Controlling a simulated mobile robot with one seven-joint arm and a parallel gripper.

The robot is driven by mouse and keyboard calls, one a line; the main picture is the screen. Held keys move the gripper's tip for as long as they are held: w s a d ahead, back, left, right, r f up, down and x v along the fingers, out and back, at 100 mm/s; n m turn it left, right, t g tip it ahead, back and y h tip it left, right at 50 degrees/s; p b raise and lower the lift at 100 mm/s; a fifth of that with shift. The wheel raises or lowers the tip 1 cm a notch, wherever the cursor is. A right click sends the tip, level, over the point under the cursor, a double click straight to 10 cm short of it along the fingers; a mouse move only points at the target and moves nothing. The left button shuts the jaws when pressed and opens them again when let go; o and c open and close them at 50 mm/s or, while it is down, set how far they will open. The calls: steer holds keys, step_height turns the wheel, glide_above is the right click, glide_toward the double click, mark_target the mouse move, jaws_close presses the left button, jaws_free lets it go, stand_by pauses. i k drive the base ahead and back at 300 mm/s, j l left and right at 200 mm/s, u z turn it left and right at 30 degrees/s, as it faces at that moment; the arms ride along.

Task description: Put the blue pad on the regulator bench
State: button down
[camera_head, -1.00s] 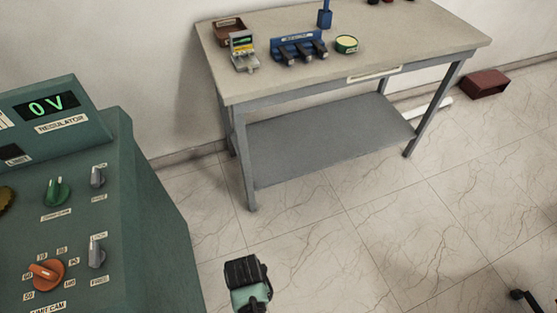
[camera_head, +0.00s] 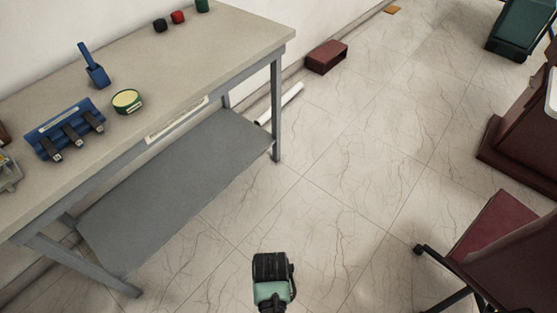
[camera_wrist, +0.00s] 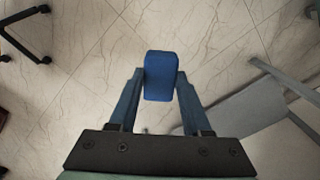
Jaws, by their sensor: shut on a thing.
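The blue pad (camera_wrist: 160,76) is in the wrist view, a rounded blue block between the two fingers of my gripper (camera_wrist: 160,88). My gripper is shut on it and holds it above the tiled floor. In the head view only the back of my wrist shows at the bottom centre; the fingers and the pad are hidden there. A bench (camera_head: 190,60) with a beige top and grey legs stands at the left of the head view. Whether it is the regulator bench cannot be told; no regulator shows now.
On the bench are a blue rack (camera_head: 68,128), a round yellow-topped tin (camera_head: 127,101), a blue holder (camera_head: 97,76) and small knobs. A dark red box (camera_head: 327,57) and a white roll (camera_head: 281,104) lie on the floor. A red chair (camera_head: 490,240) stands at right. The middle floor is clear.

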mark_target(195, 50)
steer(key=i+l, duration=0.2)
steer(key=i, duration=0.25)
steer(key=i+l+z, duration=0.1)
steer(key=i, duration=0.3)
steer(key=i+l, duration=0.3)
steer(key=i, duration=0.15)
steer(key=i+l+u, duration=0.15)
steer(key=u, duration=0.3)
steer(key=i+l+u, duration=0.3)
steer(key=u, duration=0.2)
steer(key=i+l+u, duration=0.25)
steer(key=u, duration=0.2)
